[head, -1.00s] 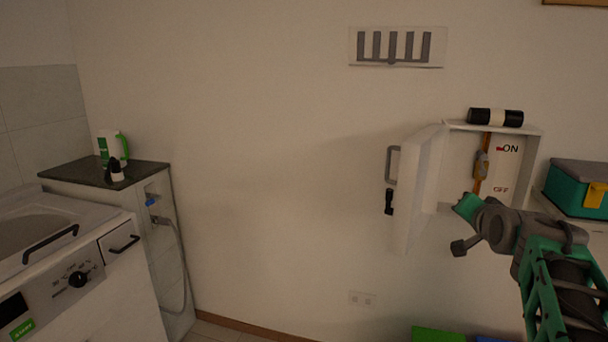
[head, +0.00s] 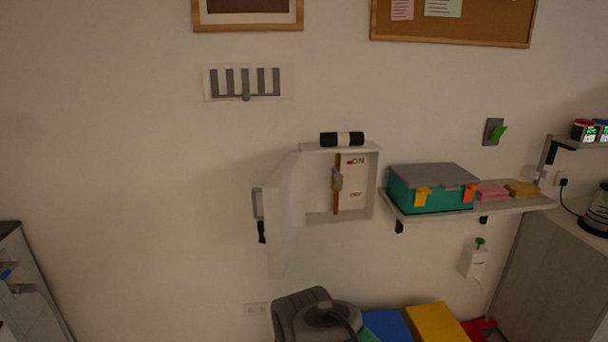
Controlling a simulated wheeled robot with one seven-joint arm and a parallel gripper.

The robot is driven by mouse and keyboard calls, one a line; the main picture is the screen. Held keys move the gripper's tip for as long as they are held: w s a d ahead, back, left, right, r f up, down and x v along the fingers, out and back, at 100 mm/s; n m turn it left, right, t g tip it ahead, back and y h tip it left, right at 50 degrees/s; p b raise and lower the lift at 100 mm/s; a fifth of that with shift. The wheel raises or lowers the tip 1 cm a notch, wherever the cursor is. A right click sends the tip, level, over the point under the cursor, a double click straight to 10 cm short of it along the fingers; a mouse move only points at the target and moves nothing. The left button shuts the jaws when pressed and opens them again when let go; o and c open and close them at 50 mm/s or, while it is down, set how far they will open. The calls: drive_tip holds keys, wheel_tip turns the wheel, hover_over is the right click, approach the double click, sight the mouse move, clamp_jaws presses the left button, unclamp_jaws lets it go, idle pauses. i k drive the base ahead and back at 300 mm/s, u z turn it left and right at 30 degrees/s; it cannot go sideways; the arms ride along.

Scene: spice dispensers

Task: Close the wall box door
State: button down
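The wall box (head: 370,185) is mounted on the wall near the middle of the head view. Its white door (head: 285,215) is hinged on the box's left side and stands open, swung out from the wall. A grey handle (head: 257,204) and a black latch part (head: 262,232) show on the door's left side. Inside the box are a switch lever (head: 337,180) on an orange strip and ON and OFF labels. My gripper's fingers are not in view.
A black-and-white cylinder (head: 342,139) lies on top of the box. Right of it, a shelf (head: 510,204) holds a teal case (head: 432,188). Blue and yellow blocks (head: 437,325) are low down at the bottom right. The wall left of the door is clear.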

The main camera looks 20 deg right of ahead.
sight(282, 192)
drive_tip(key=u, duration=1.3)
drive_tip(key=i, duration=1.6)
drive_tip(key=z, duration=1.5)
drive_tip(key=k, duration=0.35)
drive_tip(key=u, duration=0.6)
drive_tip(key=i, duration=0.5)
drive_tip(key=z, duration=0.05)
